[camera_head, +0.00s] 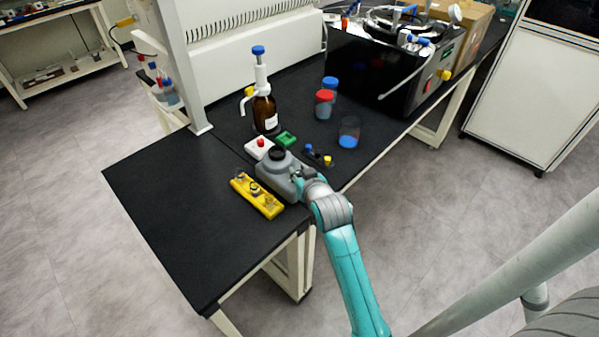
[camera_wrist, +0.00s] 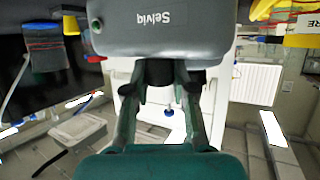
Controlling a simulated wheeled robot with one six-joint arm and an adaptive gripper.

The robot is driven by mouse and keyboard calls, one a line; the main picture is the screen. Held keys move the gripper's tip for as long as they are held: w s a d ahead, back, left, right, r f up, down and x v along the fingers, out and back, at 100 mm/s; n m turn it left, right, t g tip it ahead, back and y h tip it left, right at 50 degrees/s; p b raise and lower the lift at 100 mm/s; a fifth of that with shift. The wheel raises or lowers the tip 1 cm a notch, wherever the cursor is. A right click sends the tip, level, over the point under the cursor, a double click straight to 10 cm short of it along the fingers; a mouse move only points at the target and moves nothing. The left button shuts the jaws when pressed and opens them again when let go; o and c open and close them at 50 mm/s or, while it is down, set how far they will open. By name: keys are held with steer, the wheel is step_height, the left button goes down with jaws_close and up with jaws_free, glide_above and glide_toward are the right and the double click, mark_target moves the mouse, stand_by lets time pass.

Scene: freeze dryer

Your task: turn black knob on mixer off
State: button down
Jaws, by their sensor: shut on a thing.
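The mixer (camera_head: 272,177) is a grey box with a black round top, on the dark bench near its front edge. In the wrist view the mixer (camera_wrist: 165,30) appears upside down, with white lettering and a small green dot. My gripper (camera_head: 300,177) reaches the mixer's front right side. In the wrist view my gripper (camera_wrist: 168,85) has both fingers at the mixer's edge, closed around the dark knob (camera_wrist: 170,73). The knob is mostly covered by the fingers, and the head view hides it. Its turned position cannot be told.
A yellow rack (camera_head: 258,196) stands left of the mixer. A white box with a red button (camera_head: 259,148), a green block (camera_head: 286,139) and a brown dispenser bottle (camera_head: 264,112) stand behind. The bench's left end is clear.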

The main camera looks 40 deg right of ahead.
steer(key=shift+n+t+y, duration=0.3)
steer(key=shift+n+y, duration=0.4)
steer(key=shift+y, duration=0.1)
steer(key=c, duration=0.9)
jaws_free()
steer(key=shift+c, duration=0.2)
steer(key=shift+s, duration=0.1)
steer(key=v, duration=1.1)
steer(key=shift+s+r, duration=0.2)
steer(key=shift+s, duration=0.2)
steer(key=shift+y, duration=0.3)
